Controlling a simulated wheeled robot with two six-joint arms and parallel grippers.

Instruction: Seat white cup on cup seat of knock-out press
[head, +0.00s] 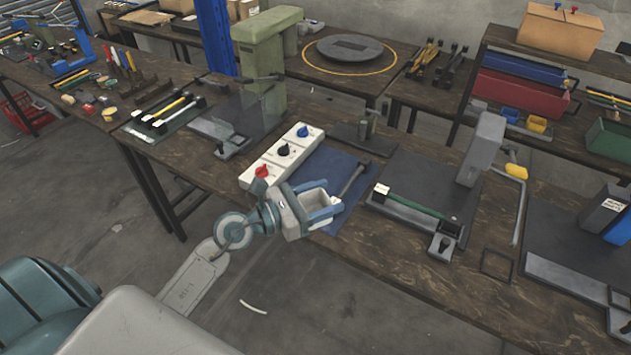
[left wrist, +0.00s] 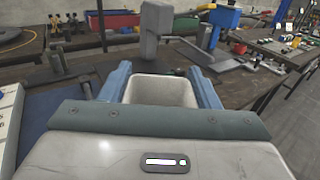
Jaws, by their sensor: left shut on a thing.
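The white cup (head: 316,199) is square and open-topped, held upright between the blue fingers of my left gripper (head: 311,206). In the left wrist view the cup (left wrist: 161,90) sits between both fingers, its inside empty. The gripper is above the table's front edge, by the blue mat (head: 345,175). A grey press (head: 482,150) with a yellow-tipped handle stands to the right; it also shows ahead in the left wrist view (left wrist: 148,42). I cannot tell for sure which press is the knock-out press or which part is its cup seat. My right gripper is not in view.
A white switch box (head: 282,155) with red, black and blue knobs is left of the mat. A green press (head: 265,60) stands behind it. A blue-and-grey press (head: 606,212) is at far right. A black square outline (head: 497,265) lies on bare table between the right-hand presses.

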